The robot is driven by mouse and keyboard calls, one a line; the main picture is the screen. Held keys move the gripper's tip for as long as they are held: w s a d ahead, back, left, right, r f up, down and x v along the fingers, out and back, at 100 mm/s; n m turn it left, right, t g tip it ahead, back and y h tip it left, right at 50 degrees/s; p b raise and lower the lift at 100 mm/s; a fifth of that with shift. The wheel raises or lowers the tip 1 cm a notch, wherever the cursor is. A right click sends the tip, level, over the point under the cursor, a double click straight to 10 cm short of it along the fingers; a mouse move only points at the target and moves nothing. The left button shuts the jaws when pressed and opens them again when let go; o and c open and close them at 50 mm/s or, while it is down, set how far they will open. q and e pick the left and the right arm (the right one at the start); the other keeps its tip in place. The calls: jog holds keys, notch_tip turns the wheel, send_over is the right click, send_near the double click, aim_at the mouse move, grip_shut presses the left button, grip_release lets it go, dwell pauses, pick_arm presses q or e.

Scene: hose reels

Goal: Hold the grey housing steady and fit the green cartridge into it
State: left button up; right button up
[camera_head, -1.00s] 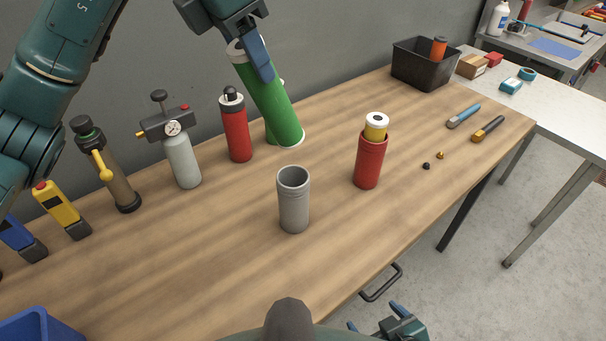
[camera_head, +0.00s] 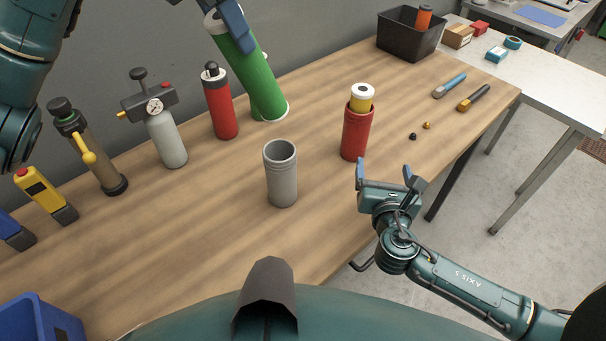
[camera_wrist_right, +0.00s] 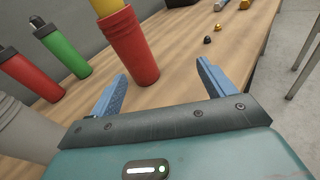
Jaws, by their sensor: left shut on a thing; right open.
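The grey housing (camera_head: 281,175) stands upright on the table, open at the top. Its side also shows at the left edge of the right wrist view (camera_wrist_right: 22,128). My left gripper (camera_head: 234,22) is shut on the green cartridge (camera_head: 248,72), a tilted cylinder with pale ends, behind the housing. The gripper is partly cut off by the top edge. My right gripper (camera_head: 385,174) is open and empty at the table's front edge, to the right of the housing and apart from it. Its two blue fingers also show in the right wrist view (camera_wrist_right: 162,76).
A red housing (camera_head: 355,135) with a yellow cartridge (camera_head: 361,98) stands beyond my right gripper. A red bottle (camera_head: 219,105), a gauge bottle (camera_head: 167,140) and a green bottle (camera_wrist_right: 64,48) line the back. A black bin (camera_head: 408,40) is far right. Table around the grey housing is clear.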

aim_at(274, 149)
jog(key=s+a+r+n+y, duration=0.2)
jog(key=s+a+n+y, duration=0.25)
jog(key=a, duration=0.45)
jog(key=s+a+r+n+y, duration=0.25)
jog(key=a+y, duration=0.25)
jog(key=a, duration=0.3)
jog(key=shift+n+t, duration=0.3)
jog(key=x, duration=1.1)
jog(key=shift+w+a+f, duration=0.1)
jog(key=shift+w+a, duration=0.15)
jog(key=shift+a, duration=0.25)
jog(key=shift+c, duration=0.5)
jog(key=c, duration=1.1)
